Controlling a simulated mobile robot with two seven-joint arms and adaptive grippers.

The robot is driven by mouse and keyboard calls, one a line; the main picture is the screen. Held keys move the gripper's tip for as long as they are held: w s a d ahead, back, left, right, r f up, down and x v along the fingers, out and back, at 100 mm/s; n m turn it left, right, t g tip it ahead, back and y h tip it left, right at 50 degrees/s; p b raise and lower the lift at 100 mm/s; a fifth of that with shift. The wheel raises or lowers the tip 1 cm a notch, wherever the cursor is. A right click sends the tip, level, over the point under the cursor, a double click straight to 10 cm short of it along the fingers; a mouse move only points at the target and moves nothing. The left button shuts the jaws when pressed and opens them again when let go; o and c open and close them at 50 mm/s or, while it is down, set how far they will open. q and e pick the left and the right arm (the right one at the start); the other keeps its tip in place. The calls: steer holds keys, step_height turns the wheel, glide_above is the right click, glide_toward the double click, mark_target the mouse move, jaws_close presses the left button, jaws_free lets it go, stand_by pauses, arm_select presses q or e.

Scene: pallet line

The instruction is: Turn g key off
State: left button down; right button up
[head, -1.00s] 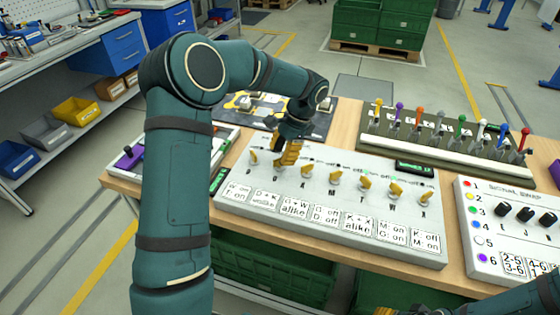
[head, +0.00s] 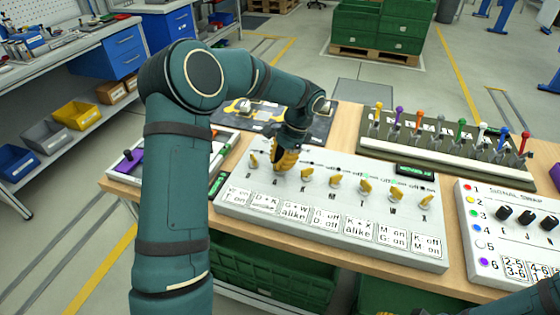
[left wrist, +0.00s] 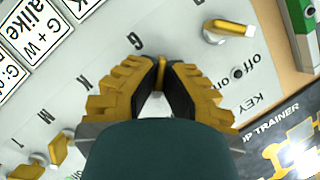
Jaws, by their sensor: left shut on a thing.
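A pale key panel (head: 330,228) lies on the wooden table with a row of yellow keys. My left gripper (head: 282,168) is over the second key from the left. In the left wrist view, its yellow-and-black fingers (left wrist: 160,92) are closed around the key beside the letter G (left wrist: 138,41).
A lever panel (head: 440,150) with coloured levers stands behind right. A signal panel (head: 520,245) with black knobs is at the right. A dark trainer board (head: 318,130) lies behind the keys. Rule cards (head: 297,210) line the panel front. Green crates (head: 270,272) are below.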

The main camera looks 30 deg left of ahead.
arm_select(q)
steer(key=shift+r+n+g+h+p, duration=0.1)
steer(key=shift+n+g+h+p, duration=0.25)
steer(key=shift+n+p, duration=0.95)
steer(key=n+h+p, duration=0.1)
steer(key=n+p, duration=0.1)
steer(key=n, duration=0.1)
steer(key=shift+n+h, duration=0.35)
steer(key=shift+n, duration=0.05)
steer(key=n+h+p, duration=0.1)
steer(key=n, duration=0.1)
steer(key=n+h+p, duration=0.1)
steer(key=n, duration=0.2)
steer(key=shift+n+p, duration=0.3)
steer(key=shift+p, duration=0.1)
steer(key=n+t+p, duration=0.1)
steer(key=n, duration=0.1)
steer(key=n+t+h, duration=0.1)
steer(key=n, duration=0.2)
steer(key=shift+s+f+n+h+p, duration=0.1)
steer(key=shift+f+n+h+p, duration=0.1)
steer(key=shift+n+h+p, duration=0.15)
steer(key=c, duration=1.1)
jaws_free()
steer(key=shift+a+r, duration=0.1)
